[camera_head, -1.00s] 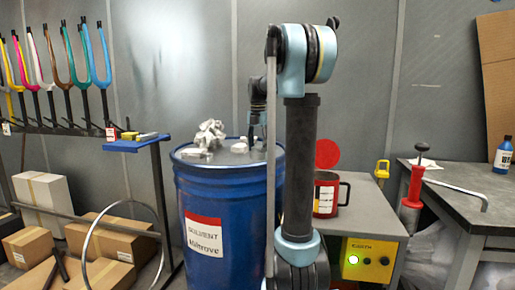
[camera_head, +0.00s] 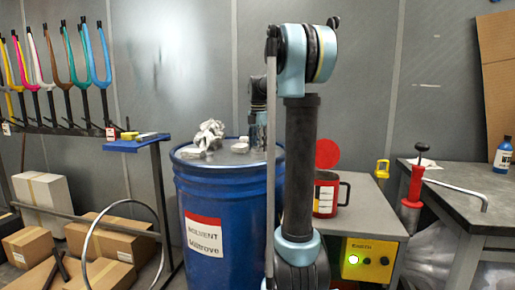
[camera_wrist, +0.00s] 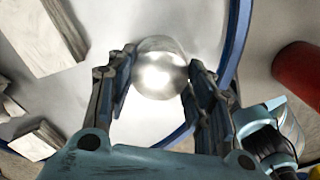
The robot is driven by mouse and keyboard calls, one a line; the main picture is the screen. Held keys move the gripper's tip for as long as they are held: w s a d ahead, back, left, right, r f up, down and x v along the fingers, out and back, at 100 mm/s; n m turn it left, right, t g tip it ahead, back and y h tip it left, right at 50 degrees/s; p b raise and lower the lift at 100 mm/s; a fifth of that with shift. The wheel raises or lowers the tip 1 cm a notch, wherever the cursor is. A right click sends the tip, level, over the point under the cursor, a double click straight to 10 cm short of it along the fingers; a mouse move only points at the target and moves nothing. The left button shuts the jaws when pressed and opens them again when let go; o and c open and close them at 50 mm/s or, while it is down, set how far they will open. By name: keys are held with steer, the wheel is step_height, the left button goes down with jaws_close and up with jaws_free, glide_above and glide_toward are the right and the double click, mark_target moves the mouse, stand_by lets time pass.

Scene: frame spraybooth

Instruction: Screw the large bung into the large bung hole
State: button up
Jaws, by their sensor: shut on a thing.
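A round, shiny silver bung (camera_wrist: 160,72) sits between the two fingers of my gripper (camera_wrist: 158,88) in the wrist view. My gripper is shut on it, with one finger on each side. Beneath is the pale top of the blue drum (camera_head: 222,215), whose blue rim curves through the wrist view. In the head view my gripper (camera_head: 258,140) is low over the right part of the drum top, partly hidden by my arm. A small pale piece (camera_head: 240,147) lies beside it on the lid. I cannot make out the large bung hole, or whether the bung touches the lid.
A crumpled white rag (camera_head: 208,136) lies on the left of the drum top. A red mug (camera_head: 326,193) stands on the grey table to the right, above a yellow control box (camera_head: 368,260). A blue shelf (camera_head: 138,143) stands left of the drum, with cardboard boxes (camera_head: 112,236) below.

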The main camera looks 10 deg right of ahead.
steer(key=m, duration=0.4)
steer(key=shift+m, duration=0.3)
steer(key=m, duration=0.4)
steer(key=shift+s+m, duration=0.1)
steer(key=shift+m, duration=0.2)
stand_by(0.3)
steer(key=m, duration=0.4)
steer(key=shift+m, duration=0.3)
